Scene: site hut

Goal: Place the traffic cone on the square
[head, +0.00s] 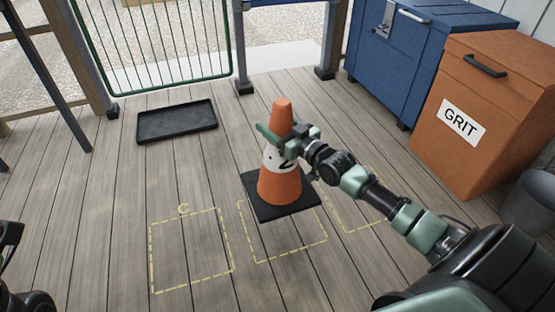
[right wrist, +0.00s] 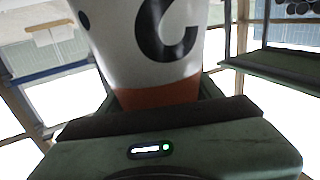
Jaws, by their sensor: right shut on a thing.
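The traffic cone (head: 278,187) is orange with a white band and a square black base, and it stands upright. My right gripper (head: 283,143) is shut on its upper part. In the right wrist view the cone (right wrist: 160,45) fills the space between the fingers, with a black curved mark on the white band. Three dashed yellow squares lie on the floor: a left one (head: 190,250) marked C, a middle one (head: 290,245) and a right one (head: 362,215). The base overlaps the back of the middle square in the picture. I cannot tell whether it touches the floor. My left gripper is not visible.
A black tray (head: 177,121) lies on the plank floor at the back left. A blue chest (head: 425,55) and an orange grit bin (head: 485,120) stand at the right. A green mesh gate (head: 155,50) is behind. The floor around the left square is clear.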

